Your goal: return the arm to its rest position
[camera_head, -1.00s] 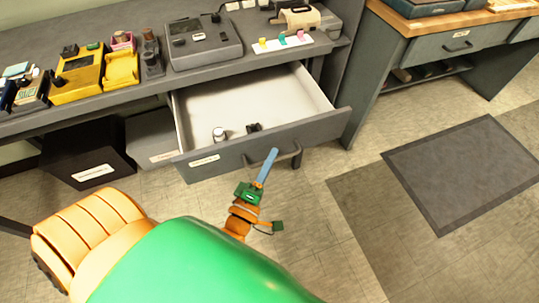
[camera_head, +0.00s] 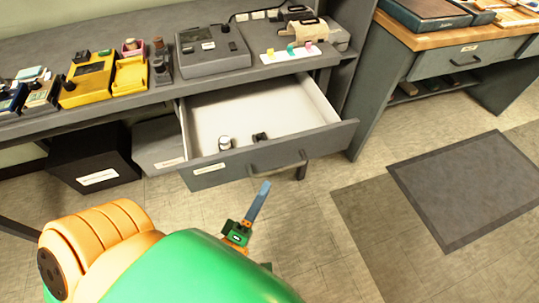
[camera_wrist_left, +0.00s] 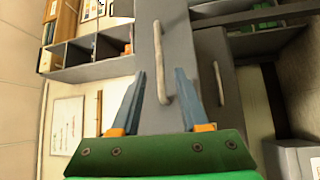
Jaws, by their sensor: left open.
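My left arm, green and orange, comes in from the lower left of the head view. My left gripper (camera_head: 261,189) has blue fingers and is just below and in front of the open drawer's handle (camera_head: 278,164). In the left wrist view, the gripper (camera_wrist_left: 161,73) is open and empty, its two fingers spread apart. The drawer handle (camera_wrist_left: 162,62) shows beyond and between the fingertips there; the head view shows a gap between them. My right gripper is in neither view.
The grey drawer (camera_head: 220,172) is pulled out, holding a small white-topped item (camera_head: 225,143) and a dark item (camera_head: 260,137). The desk (camera_head: 190,92) above carries several devices. A wooden-topped bench (camera_head: 440,36) stands right. Floor around the dark mat (camera_head: 465,185) is clear.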

